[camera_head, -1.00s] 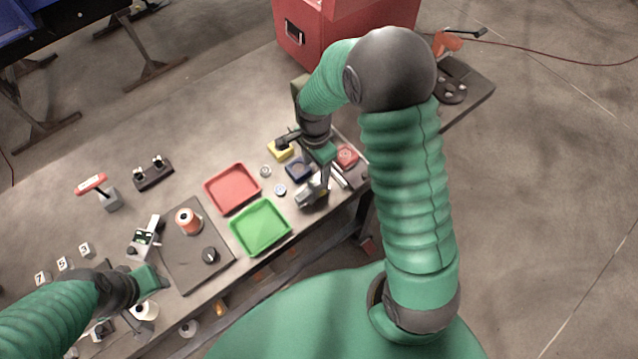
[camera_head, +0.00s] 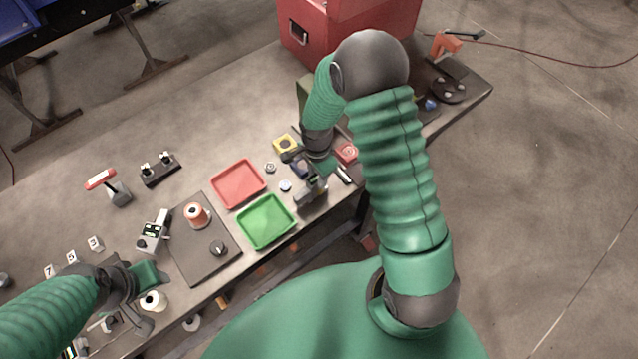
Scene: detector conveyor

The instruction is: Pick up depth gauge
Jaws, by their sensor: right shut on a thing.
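My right gripper (camera_head: 313,172) is above the right part of the table, seen from behind and above. It is shut on a small grey-and-black thing (camera_head: 310,190), which looks like the depth gauge, just right of the green tray. Its fingertips are largely hidden by the wrist, and I cannot tell whether the gauge touches the table. My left gripper (camera_head: 150,290) is at the lower left, over the table's near edge; its jaw opening is unclear.
A red tray (camera_head: 238,184) and a green tray (camera_head: 292,228) lie mid-table. A yellow square part (camera_head: 284,143) and a red one (camera_head: 346,152) sit close around my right gripper. A dark board (camera_head: 205,262) holds a spool (camera_head: 197,214). A red box (camera_head: 300,58) stands behind.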

